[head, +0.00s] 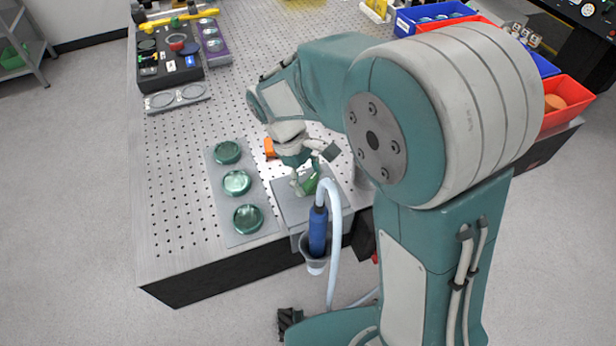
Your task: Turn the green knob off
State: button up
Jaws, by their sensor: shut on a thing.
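The green knob (311,186) sits over a grey panel (285,207) near the front edge of the perforated table. Only a small part of it shows, as my gripper covers the rest. My gripper (303,185) points down at the panel, with its fingers shut on the knob. The knob's angle and any marking on it cannot be made out.
A grey plate with three green glass discs (237,183) lies left of the panel. An orange item (270,148) is just behind my gripper. A blue-handled hose tool (318,231) hangs in a holder at the front edge. Red bins (567,92) stand at right.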

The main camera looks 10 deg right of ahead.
jog(key=m+y, duration=0.1)
jog(key=m, duration=0.2)
jog(key=shift+w+m+g, duration=0.1)
jog(key=shift+m+g, duration=0.2)
jog(key=shift+g, duration=0.1)
jog(key=shift+m+g+y, duration=0.3)
jog(key=shift+m+y, duration=0.4)
jog(key=shift+m, duration=1.1)
jog(key=o, duration=1)
jog(key=shift+c, duration=0.2)
jog(key=v, duration=1.2)
jog(key=shift+w, duration=0.15)
